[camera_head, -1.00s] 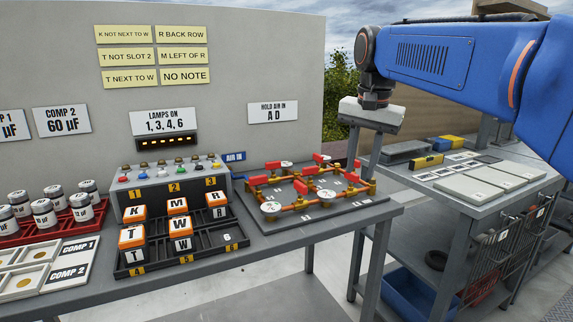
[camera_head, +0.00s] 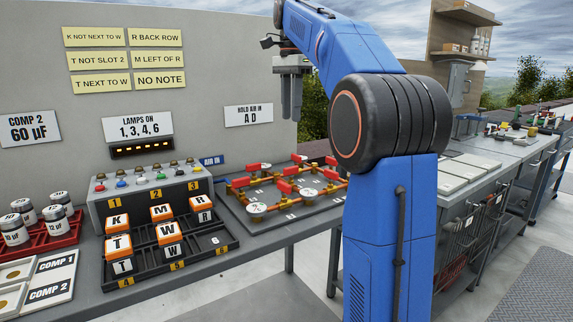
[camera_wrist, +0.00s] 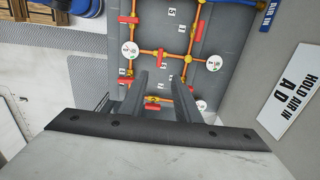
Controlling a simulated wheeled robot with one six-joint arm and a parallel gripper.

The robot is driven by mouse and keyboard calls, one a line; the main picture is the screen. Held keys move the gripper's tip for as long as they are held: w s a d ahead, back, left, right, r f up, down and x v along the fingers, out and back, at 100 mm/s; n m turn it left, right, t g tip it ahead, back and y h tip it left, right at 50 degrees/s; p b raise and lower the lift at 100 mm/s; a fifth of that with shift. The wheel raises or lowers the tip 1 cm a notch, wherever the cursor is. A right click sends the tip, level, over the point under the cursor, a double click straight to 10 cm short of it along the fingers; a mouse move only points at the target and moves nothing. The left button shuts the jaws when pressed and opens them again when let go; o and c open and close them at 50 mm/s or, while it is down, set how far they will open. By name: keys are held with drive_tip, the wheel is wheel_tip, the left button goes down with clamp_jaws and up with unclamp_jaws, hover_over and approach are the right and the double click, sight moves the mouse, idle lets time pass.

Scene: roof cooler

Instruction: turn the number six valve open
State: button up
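The valve board (camera_head: 322,208) is a grey panel on the bench with brass-orange pipes, several red valve handles and white round gauges. My gripper (camera_head: 291,116) hangs above and behind it, fingers pointing down, touching nothing. In the wrist view my gripper (camera_wrist: 160,76) is open and empty, its two dark fingers apart over the board. A red handle (camera_wrist: 152,98) shows between the fingers, lower down on a pipe. Other red handles (camera_wrist: 168,31) lie farther up the picture. Small number labels are printed on the board, but I cannot tell which valve is number six.
A lettered-block rack (camera_head: 190,253) and a lamp box (camera_head: 150,200) stand left of the board. Behind is a grey wall with the sign "HOLD AIR IN A D" (camera_head: 248,115). A second bench (camera_head: 478,160) is at the right.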

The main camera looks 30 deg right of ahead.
sight(291, 172)
wheel_tip(291, 172, down, 16)
drive_tip(key=shift+f, duration=0.2)
idle(0.4)
drive_tip(key=shift+c, duration=0.3)
clamp_jaws()
